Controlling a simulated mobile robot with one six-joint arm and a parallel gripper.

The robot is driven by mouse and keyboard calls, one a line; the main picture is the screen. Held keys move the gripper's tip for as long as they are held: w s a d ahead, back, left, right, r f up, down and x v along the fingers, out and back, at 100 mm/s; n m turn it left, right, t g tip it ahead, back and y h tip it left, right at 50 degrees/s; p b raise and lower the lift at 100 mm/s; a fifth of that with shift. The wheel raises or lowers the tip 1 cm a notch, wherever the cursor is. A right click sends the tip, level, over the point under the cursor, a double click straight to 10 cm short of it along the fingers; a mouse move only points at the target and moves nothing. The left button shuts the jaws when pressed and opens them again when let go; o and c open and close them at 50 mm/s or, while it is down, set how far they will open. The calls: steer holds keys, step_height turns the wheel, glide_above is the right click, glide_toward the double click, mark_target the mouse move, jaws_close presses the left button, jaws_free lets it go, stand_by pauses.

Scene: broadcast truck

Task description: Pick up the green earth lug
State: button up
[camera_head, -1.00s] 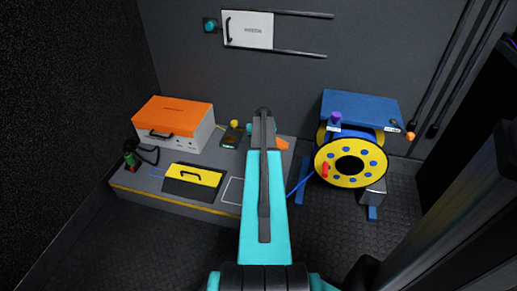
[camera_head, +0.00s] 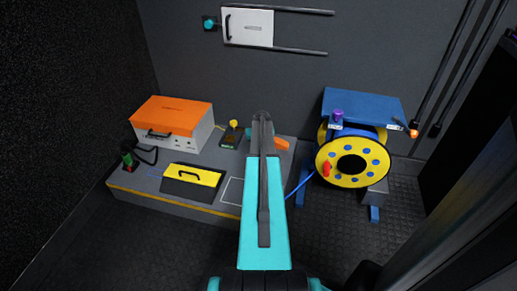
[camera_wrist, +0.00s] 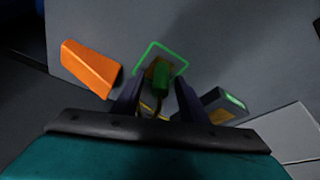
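The green earth lug (camera_wrist: 161,74) shows in the wrist view as a small green cylinder with a brass-coloured part beside it. It lies within a green square outline on the grey surface. My gripper (camera_wrist: 159,82) is open, with one dark finger on each side of the lug in this view. I cannot tell whether the fingers are level with it or touch it. In the head view my own arm covers the gripper's fingers and most of the area around the lug.
An orange block (camera_wrist: 90,68) lies left of the fingers, and a dark device with a green screen (camera_wrist: 224,103) lies close on the right. The grey bench also holds an orange-topped case (camera_head: 172,117) and a yellow-topped box (camera_head: 193,178). A yellow cable reel (camera_head: 340,172) stands to the right.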

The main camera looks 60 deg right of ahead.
jaws_close()
steer(key=shift+r, duration=0.1)
stand_by(0.3)
steer(key=shift+r+p, duration=1.15)
steer(key=shift+r, duration=0.5)
steer(key=shift+s+a+r, duration=0.2)
steer(key=shift+a, duration=0.05)
steer(key=s+a+p, duration=0.1)
steer(key=s+a, duration=0.1)
steer(key=a, duration=0.2)
steer(key=s+a+p, duration=0.2)
steer(key=s+a, duration=0.1)
steer(key=a, duration=0.1)
steer(key=s+a+r+p, duration=0.1)
steer(key=s+a+p, duration=0.1)
steer(key=s+a, duration=0.1)
steer(key=shift+s+a, duration=0.25)
steer(key=shift+a, duration=0.65)
